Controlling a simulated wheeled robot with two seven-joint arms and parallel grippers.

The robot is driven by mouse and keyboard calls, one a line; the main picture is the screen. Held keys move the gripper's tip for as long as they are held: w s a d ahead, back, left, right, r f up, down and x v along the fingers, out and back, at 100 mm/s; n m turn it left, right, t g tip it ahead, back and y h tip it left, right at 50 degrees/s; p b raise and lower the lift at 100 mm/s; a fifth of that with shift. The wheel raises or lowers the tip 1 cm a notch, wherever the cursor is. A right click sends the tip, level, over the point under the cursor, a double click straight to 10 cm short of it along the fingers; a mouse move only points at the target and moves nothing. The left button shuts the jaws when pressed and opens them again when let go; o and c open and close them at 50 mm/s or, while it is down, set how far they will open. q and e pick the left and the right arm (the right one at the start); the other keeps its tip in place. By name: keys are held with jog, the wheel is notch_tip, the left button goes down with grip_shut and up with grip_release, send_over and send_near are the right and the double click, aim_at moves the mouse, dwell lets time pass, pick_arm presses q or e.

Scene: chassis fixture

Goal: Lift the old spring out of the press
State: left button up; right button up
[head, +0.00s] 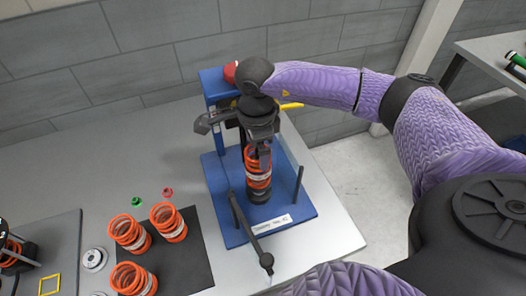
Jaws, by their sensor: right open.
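The blue press (220,215) stands on the table against the grey wall. The old spring (257,178), an orange coil with a white band and a dark lower end, stands upright in it. My right gripper (264,156) hangs from above at the top of the spring, its fingers open. Its dark body hides the spring's top and part of the press behind. I cannot tell whether the fingers touch the coils. My left gripper is out of view.
A dark lever (249,232) reaches across the press's front, and a post (298,184) stands on its right. Several orange springs (130,233) stand on a black mat (190,262) at left, near a green part (137,201) and a red part (168,191).

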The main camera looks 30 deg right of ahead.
aim_at(258, 157)
notch_tip(258, 157, down, 4)
jog(key=shift+r, duration=0.2)
grip_shut()
